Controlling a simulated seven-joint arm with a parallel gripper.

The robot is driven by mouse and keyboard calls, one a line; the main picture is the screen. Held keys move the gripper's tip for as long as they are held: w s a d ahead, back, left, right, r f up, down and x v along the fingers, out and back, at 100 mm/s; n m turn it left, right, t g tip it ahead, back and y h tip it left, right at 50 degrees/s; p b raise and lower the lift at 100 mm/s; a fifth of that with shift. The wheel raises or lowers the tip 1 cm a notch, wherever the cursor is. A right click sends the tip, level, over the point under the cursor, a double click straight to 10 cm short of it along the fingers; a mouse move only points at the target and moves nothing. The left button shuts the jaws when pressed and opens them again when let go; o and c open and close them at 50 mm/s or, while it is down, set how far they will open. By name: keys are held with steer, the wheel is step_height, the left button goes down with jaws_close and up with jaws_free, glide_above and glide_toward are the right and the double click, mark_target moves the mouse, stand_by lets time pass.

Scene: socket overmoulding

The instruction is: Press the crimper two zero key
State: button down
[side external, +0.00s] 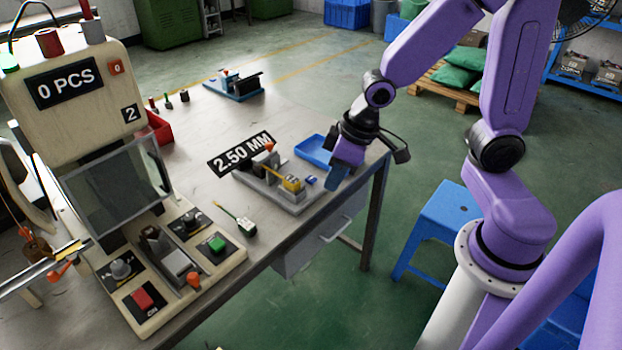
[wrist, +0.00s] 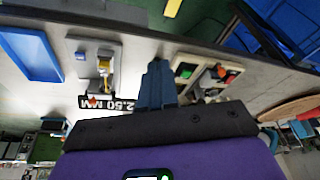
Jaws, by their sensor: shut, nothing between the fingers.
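The crimper (side external: 70,110) stands at the left in the side view, with a "0 PCS" display and a label "2". A small orange-red key marked "0" (side external: 116,67) sits right of the display. In the wrist view only part of what looks like the crimper's base (wrist: 190,70) shows past my fingers, with a green and a red button; I cannot make out the zero key there. My gripper (side external: 336,178) is shut and empty, with blue fingers (wrist: 157,70) pointing down. It is at the table's right edge, far right of the crimper.
Between gripper and crimper stands a measuring device (side external: 285,190) with a "2.50 MM" display (side external: 240,153). A blue tray (side external: 314,150) lies beside my gripper. A small dark-handled tool (side external: 244,224) lies near the crimper's base. A clear guard (side external: 118,185) covers the crimper's front.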

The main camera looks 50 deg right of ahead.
steer(key=w+d+f+m+t, duration=0.2)
steer(key=w+d+f+m, duration=0.15)
steer(key=w, duration=0.45)
steer(key=m+t+h, duration=0.1)
steer(key=m+t, duration=0.3)
steer(key=m, duration=0.6)
glide_above(314, 179)
steer(key=shift+n, duration=0.25)
steer(key=shift+f, duration=2.95)
steer(key=shift+f, duration=4.4)
steer(key=shift+f, duration=0.15)
steer(key=shift+f, duration=0.25)
